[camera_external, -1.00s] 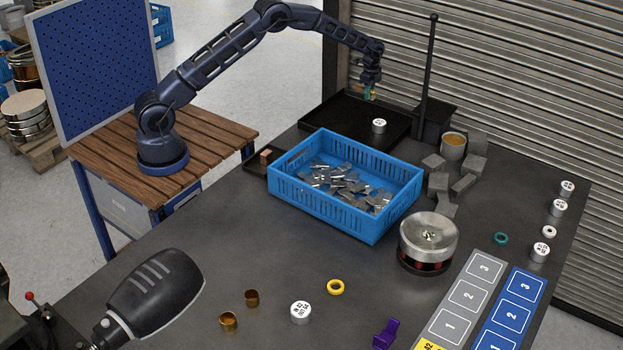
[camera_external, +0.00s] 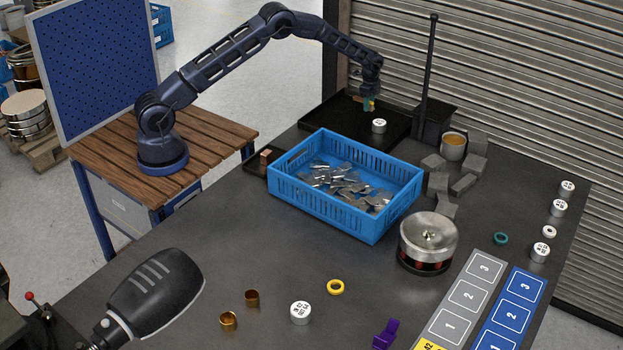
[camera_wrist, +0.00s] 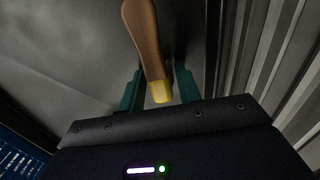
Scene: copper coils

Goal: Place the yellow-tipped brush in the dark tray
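The dark tray (camera_external: 345,112) is at the back of the table, behind the blue crate. My gripper (camera_external: 369,106) is low over the tray, pointing down. In the wrist view, the yellow-tipped brush (camera_wrist: 147,38), with its brown handle and yellow end, sits between the two teal fingers of my gripper (camera_wrist: 158,75). In the external view the brush is only a small yellow patch at the fingers. Whether it touches the tray floor is unclear.
A white-topped cylinder (camera_external: 379,126) stands in the tray near my gripper. A black bin with a tall post (camera_external: 427,80) is right of the tray. The blue crate (camera_external: 330,205) of metal pieces is in front. A shutter wall (camera_external: 530,100) rises behind.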

